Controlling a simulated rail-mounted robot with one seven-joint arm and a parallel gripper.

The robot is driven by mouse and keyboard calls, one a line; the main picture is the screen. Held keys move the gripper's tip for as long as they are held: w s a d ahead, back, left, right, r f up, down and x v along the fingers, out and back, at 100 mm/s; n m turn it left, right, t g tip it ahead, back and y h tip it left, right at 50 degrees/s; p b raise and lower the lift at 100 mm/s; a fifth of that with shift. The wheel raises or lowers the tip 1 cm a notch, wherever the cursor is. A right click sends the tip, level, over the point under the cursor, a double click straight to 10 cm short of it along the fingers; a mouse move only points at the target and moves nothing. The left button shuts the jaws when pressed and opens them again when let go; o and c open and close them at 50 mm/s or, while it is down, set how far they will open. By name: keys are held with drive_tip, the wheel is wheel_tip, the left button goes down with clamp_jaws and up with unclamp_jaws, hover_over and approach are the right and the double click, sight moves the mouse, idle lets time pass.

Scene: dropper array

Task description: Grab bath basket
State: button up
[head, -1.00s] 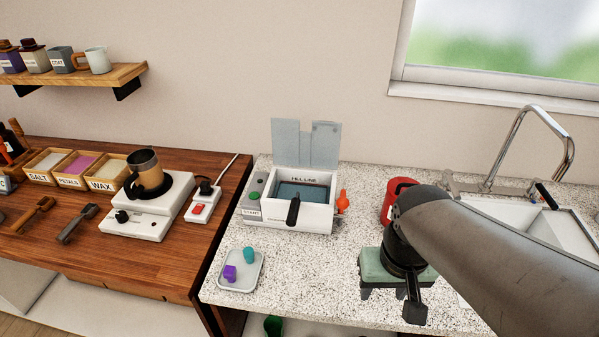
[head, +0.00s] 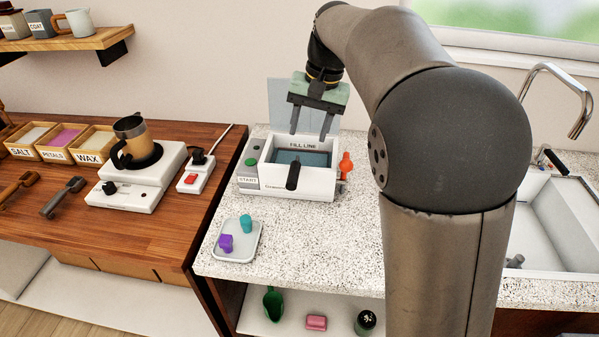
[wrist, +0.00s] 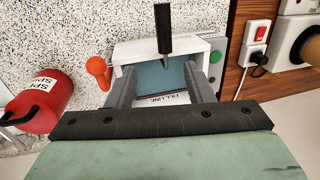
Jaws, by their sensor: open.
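The bath basket shows mainly as its black handle (head: 292,176), which sticks up at the front of the white bath box (head: 318,188). In the wrist view the handle (wrist: 165,30) stands at the far side of the blue-grey bath. The rest of the basket is hard to make out inside the box. My gripper (head: 311,134) is open and empty, pointing down above the back of the box. In the wrist view its two fingers (wrist: 158,72) are spread over the box, apart from the handle.
An orange-red knob (head: 346,166) sits at the box's right side, and a raised grey lid (head: 283,95) stands behind. A grey tray (head: 236,250) with a purple and a teal piece lies in front. A red canister (wrist: 45,100) stands beside the box.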

sight(296, 164)
drive_tip(key=f, duration=0.2)
drive_tip(key=a+f, duration=0.1)
drive_tip(key=f, duration=0.4)
drive_tip(key=shift+w+a+f, duration=0.1)
drive_tip(key=shift+a+f, duration=0.2)
drive_tip(key=shift+w+a+f+p, duration=0.1)
drive_tip(key=shift+a+f+p, duration=0.15)
drive_tip(key=shift+f, duration=0.55)
drive_tip(key=shift+w+a+f+p, duration=0.15)
drive_tip(key=shift+a+f+p, duration=0.15)
drive_tip(key=shift+f, duration=0.55)
drive_tip(key=shift+w+a+f+p, duration=0.1)
drive_tip(key=shift+a+f+p, duration=0.15)
drive_tip(key=shift+f, duration=0.55)
clamp_jaws()
